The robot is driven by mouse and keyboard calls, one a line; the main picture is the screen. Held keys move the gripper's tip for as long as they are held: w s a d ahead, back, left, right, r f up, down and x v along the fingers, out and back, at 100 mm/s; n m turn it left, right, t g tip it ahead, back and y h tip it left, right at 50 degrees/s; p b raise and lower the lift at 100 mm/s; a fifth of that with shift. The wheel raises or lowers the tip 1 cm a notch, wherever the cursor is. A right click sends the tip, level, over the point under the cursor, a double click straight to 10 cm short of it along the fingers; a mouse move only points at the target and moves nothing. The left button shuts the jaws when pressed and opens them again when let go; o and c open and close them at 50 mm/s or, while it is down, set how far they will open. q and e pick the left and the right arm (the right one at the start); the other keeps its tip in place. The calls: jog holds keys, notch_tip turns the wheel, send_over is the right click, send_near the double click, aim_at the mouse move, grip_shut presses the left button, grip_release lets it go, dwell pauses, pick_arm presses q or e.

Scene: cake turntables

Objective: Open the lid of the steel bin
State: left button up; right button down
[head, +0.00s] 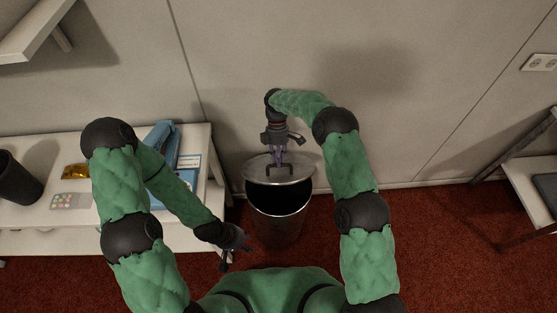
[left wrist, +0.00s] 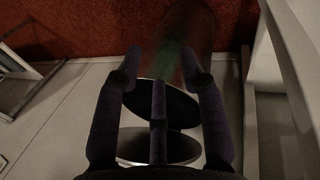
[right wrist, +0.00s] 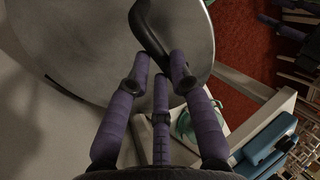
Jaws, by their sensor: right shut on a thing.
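The steel bin (head: 278,229) stands on the red carpet by the wall, its dark opening partly uncovered. Its round grey lid (head: 254,172) is at the back of the rim, tilted; whether it touches the rim is unclear. My right gripper (head: 278,158) is shut on the lid's black handle (right wrist: 150,30) from above. The lid (right wrist: 95,35) fills much of the right wrist view. My left gripper (head: 230,258) is open and empty, low at the left front of the bin. The left wrist view also shows the bin's opening (left wrist: 175,104) and the lid (left wrist: 165,148).
A white table (head: 218,198) stands left of the bin, with a blue object (head: 162,138), a yellow item (head: 75,171), a colour palette (head: 71,200) and a dark container (head: 18,178). A shelf (head: 535,190) stands far right. Carpet is clear right of the bin.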

pick_arm(q)
jog(key=shift+w+d, duration=0.1)
jog(key=shift+d, duration=0.1)
grip_shut()
jog(key=d+r+m+g+y, duration=0.1)
jog(key=d+r+m+g, duration=0.35)
jog(key=m, duration=1.35)
jog(key=w+d+r+m+t+y, duration=0.2)
jog(key=w+d+r+m+t, duration=0.4)
jog(key=w+m, duration=0.3)
jog(key=w+d+r+m+t+y, duration=0.1)
jog(key=w+d+r+m+t, duration=0.5)
jog(key=m, duration=0.5)
send_near(285, 172)
jog(key=w+f, duration=0.2)
jog(key=shift+w+f+g, duration=0.35)
jog(key=shift+f, duration=0.05)
